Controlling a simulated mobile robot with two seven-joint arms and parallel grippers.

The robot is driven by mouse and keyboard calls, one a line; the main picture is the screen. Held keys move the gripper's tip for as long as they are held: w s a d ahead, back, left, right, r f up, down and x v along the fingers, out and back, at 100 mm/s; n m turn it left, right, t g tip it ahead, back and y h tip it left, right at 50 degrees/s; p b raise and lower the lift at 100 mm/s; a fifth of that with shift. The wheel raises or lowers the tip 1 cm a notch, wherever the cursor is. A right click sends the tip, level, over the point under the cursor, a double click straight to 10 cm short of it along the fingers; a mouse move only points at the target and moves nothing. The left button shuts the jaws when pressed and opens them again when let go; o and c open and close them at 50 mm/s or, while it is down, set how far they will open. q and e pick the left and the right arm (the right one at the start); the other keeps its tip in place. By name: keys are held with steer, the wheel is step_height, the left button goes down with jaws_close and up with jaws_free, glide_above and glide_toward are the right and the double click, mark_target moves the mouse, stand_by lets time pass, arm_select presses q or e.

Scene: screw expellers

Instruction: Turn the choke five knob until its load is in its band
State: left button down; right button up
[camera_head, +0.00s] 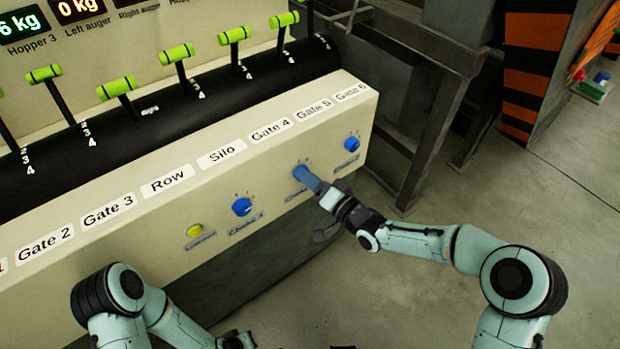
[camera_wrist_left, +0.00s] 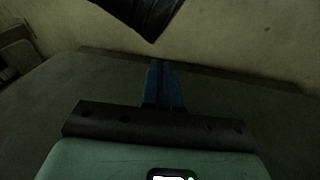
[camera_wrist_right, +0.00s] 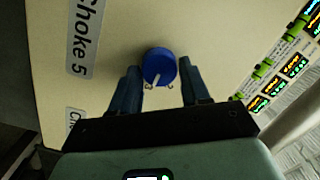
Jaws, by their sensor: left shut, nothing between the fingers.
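The choke five knob (camera_wrist_right: 160,67) is blue and round with a white pointer mark, beside its "Choke 5" label (camera_wrist_right: 86,40) in the right wrist view. In that view the pointer is towards the lower left. My right gripper (camera_wrist_right: 162,72) is open, with one fingertip on each side of the knob and a gap on both sides. In the head view the right gripper (camera_head: 312,182) is at the panel front and largely hides this knob. My left gripper (camera_wrist_left: 161,68) is shut and empty, low in front of the cabinet. Which display shows choke five's load, I cannot tell.
The choke four knob (camera_head: 242,207) and another blue knob (camera_head: 351,144) flank it. A yellow button (camera_head: 195,230) is farther left. Green-handled levers (camera_head: 117,86) line the sloping black top. Displays at the top read "6 kg" (camera_head: 20,22) and "0 kg" (camera_head: 77,7). Floor at right is open.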

steer(key=c, duration=0.5)
arm_select(q)
steer(key=s+a+f+g+b, duration=0.1)
steer(key=s+f+g+b, duration=0.1)
steer(key=s+f, duration=0.3)
steer(key=shift+a+f+b, duration=0.15)
steer(key=shift+f+b, duration=0.3)
steer(key=shift+b, duration=0.3)
arm_select(e)
steer(key=shift+s+r+n+h, duration=0.1)
steer(key=shift+n+h, duration=0.2)
steer(key=shift+n, duration=1.85)
steer(key=shift+n+h, duration=0.3)
steer(key=shift+n, duration=1.85)
steer(key=o, duration=1)
